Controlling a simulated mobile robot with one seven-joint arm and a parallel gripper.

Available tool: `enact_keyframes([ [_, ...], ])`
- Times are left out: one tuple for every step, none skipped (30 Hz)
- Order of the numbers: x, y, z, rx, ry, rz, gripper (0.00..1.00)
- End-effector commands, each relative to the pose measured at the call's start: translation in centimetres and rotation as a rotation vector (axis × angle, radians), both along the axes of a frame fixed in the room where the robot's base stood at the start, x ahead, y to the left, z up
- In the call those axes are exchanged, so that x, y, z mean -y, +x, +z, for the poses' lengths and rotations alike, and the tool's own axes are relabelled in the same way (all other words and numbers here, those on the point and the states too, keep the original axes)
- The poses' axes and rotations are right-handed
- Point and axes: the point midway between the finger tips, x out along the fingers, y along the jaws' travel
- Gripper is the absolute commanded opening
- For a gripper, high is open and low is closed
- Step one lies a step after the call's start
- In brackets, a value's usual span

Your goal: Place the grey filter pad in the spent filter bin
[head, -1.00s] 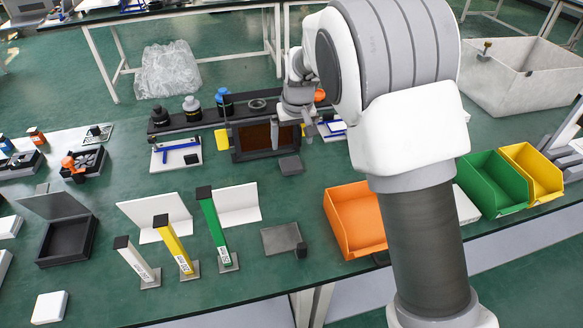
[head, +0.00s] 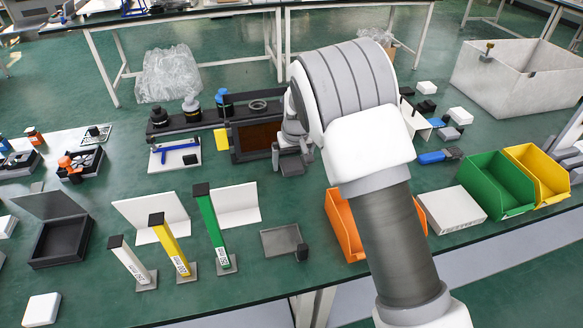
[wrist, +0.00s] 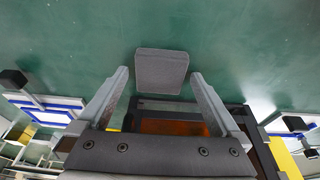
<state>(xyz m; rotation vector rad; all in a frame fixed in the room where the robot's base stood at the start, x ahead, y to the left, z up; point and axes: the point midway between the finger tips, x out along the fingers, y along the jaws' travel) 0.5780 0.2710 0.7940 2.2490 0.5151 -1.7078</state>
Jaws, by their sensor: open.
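The grey filter pad (head: 291,168) lies flat on the green bench, in front of a dark frame with a brown panel (head: 256,141). In the wrist view the pad (wrist: 162,72) shows just beyond and between my fingertips. My gripper (wrist: 160,80) is open and empty, with one finger on each side of the pad's near end. I cannot tell whether a finger touches it. In the head view my gripper (head: 288,150) is over the pad and partly hides it. Bins stand at the right: orange (head: 345,228), green (head: 497,185) and yellow (head: 545,175). No label shows which is the spent filter bin.
A flat grey tray (head: 280,240) with a small black block lies in front of the pad. White, yellow and green posts (head: 212,230) stand to its left. A white box (head: 452,210) sits between the orange and green bins. An open black box (head: 60,243) is at far left.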

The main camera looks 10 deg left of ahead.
Motion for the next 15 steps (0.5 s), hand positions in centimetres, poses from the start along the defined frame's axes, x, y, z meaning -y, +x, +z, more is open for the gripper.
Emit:
enact_keyframes([
  [0.0,0.0,0.05,0.0,0.0,0.0,1.0],
  [0.01,-0.01,0.05,0.0,0.0,0.0,0.98],
  [0.01,-0.01,0.05,0.0,0.0,0.0,0.91],
  [0.01,-0.02,0.05,0.0,0.0,0.0,0.86],
  [0.01,-0.02,0.05,-0.001,0.0,0.0,0.8],
  [0.01,-0.03,0.04,-0.001,0.0,0.0,0.73],
  [0.01,-0.03,0.04,-0.001,0.0,0.0,0.68],
  [0.01,-0.03,0.04,-0.001,0.0,0.0,0.62],
  [0.01,-0.03,0.04,-0.001,0.0,0.0,0.55],
  [0.01,-0.03,0.04,-0.001,0.0,0.0,0.5],
  [0.02,-0.03,0.05,-0.001,0.0,0.0,0.44],
  [0.02,-0.03,0.05,-0.001,0.0,0.0,0.37],
  [0.02,-0.03,0.05,-0.001,0.0,0.0,0.32],
  [0.02,-0.03,0.05,-0.001,0.0,0.0,0.26],
  [0.02,-0.03,0.05,-0.001,0.0,0.0,0.19],
])
